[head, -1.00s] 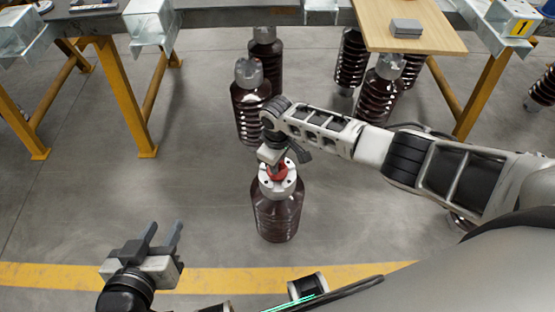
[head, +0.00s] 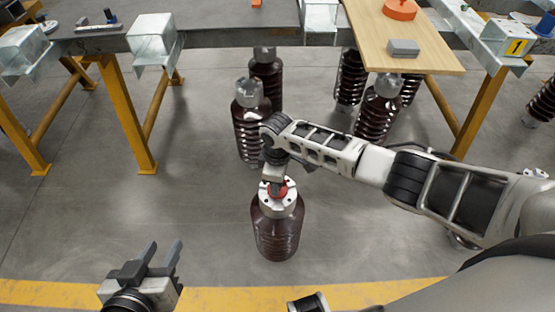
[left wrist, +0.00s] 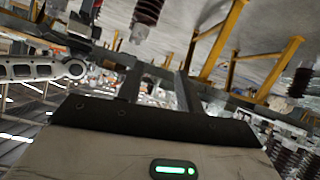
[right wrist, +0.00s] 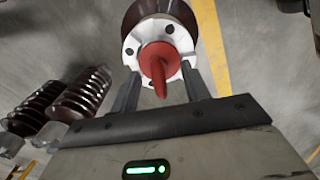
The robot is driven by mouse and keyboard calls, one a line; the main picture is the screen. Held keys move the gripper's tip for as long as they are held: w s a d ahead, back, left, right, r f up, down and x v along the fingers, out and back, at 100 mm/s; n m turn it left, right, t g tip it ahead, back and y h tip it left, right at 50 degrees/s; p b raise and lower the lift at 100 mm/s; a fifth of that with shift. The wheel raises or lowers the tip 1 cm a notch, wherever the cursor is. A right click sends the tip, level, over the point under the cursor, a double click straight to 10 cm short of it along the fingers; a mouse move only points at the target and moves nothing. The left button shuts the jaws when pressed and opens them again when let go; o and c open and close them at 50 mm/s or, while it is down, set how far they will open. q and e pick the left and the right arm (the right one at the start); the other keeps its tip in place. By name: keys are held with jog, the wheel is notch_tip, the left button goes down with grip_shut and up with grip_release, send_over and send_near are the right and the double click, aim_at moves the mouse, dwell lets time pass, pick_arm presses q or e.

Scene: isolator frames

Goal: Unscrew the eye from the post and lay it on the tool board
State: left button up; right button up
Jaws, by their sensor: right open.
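The red eye (right wrist: 157,66) stands on the white flanged top of the brown ribbed post (head: 276,235), which is upright on the floor; the eye also shows in the head view (head: 283,188). My right gripper (right wrist: 162,75) is open above the post, with one finger on each side of the eye. I cannot tell whether the fingers touch it. A light wooden board (head: 440,62), apparently the tool board, lies on the table at the upper right. My left gripper (head: 163,246) is open and empty at the lower left, low over the floor.
The grey table (head: 215,37) on yellow legs runs across the back. On the board are a grey block (head: 404,48) and an orange-red round piece (head: 400,9). Several other brown posts stand below the table, two close behind my right wrist. The floor to the left is clear.

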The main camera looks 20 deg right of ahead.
pick_arm(q)
jog(key=r+p, duration=0.1)
jog(key=p, duration=0.2)
jog(key=shift+a, duration=0.15)
pick_arm(e)
notch_tip(320, 180, up, 15)
jog(key=shift+f, duration=0.15)
jog(key=s+a+f+m+t+y+p, duration=0.2)
jog(key=s+a+f+m+t+y, duration=0.25)
jog(key=s+a, duration=0.5)
jog(key=s+d+r+m+t, duration=0.5)
jog(key=s+d+r+t, duration=0.1)
jog(key=s+d, duration=0.2)
jog(key=shift+d+h+p, duration=0.3)
jog(key=shift+d+h, duration=0.15)
jog(key=shift+d, duration=0.4)
jog(key=shift+w, duration=0.1)
jog(key=c, duration=0.3)
pick_arm(q)
jog(key=shift+a+r+g, duration=0.15)
jog(key=shift+r+g, duration=0.15)
jog(key=shift+r, duration=0.2)
